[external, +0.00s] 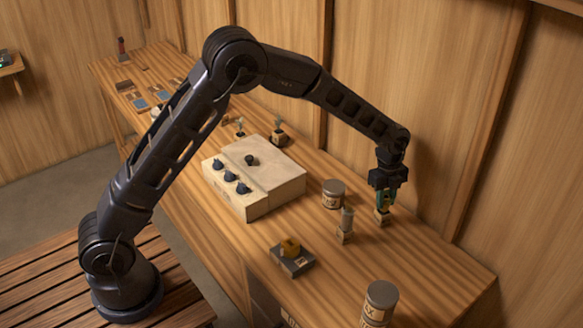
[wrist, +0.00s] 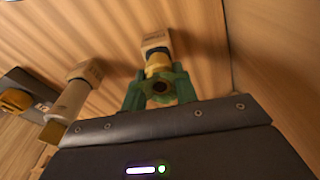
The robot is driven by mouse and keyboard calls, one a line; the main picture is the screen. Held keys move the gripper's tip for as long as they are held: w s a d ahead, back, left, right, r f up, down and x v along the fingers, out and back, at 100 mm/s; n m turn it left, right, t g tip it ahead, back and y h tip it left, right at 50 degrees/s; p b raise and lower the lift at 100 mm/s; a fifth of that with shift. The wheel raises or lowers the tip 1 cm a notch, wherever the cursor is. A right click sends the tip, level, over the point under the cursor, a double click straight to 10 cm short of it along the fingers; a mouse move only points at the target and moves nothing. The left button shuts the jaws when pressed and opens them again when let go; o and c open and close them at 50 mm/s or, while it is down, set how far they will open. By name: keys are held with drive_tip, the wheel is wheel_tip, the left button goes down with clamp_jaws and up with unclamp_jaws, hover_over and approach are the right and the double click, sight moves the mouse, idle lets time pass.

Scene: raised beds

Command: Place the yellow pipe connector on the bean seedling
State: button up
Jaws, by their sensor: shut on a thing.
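My gripper (external: 383,197) is low over the right part of the bench, its green fingers shut on a yellow piece with a dark round opening, which looks like the yellow pipe connector (wrist: 158,63). In the wrist view the piece sits between the fingertips (wrist: 160,90). Directly below it is a small tan labelled block (wrist: 155,40), also seen in the external view (external: 382,217); whether the piece rests on it is unclear. I cannot tell whether this block holds the bean seedling; the fingers hide its top.
A similar block with a grey cylinder (external: 346,222) stands close left. Another can (external: 380,301) stands in front. The wooden wall is close behind.

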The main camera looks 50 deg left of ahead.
drive_tip(key=shift+f, duration=0.3)
drive_tip(key=o, duration=1)
drive_tip(key=shift+c, duration=0.2)
wheel_tip(320, 180, up, 12)
drive_tip(key=a, duration=0.1)
drive_tip(key=s+a+r+n+t, duration=0.1)
drive_tip(key=s+a+r+n, duration=0.4)
drive_tip(key=s+a+r, duration=0.5)
drive_tip(key=s+a+r+n+t, duration=0.1)
drive_tip(key=s+a+r+n, duration=0.1)
drive_tip(key=s+r+n, duration=0.3)
drive_tip(key=s+a+r+t, duration=0.1)
drive_tip(key=s+a+r, duration=0.15)
drive_tip(key=s, duration=0.55)
drive_tip(key=s+a+f+n, duration=0.1)
drive_tip(key=s+a+n, duration=0.2)
drive_tip(key=s, duration=0.6)
drive_tip(key=s+a+f+n+t+y, duration=0.1)
drive_tip(key=s+n, duration=0.3)
drive_tip(key=s, duration=0.5)
drive_tip(key=s+a+f+n+t, duration=0.1)
drive_tip(key=s+a+n, duration=0.3)
drive_tip(key=s, duration=0.5)
drive_tip(key=shift+a+f, duration=0.35)
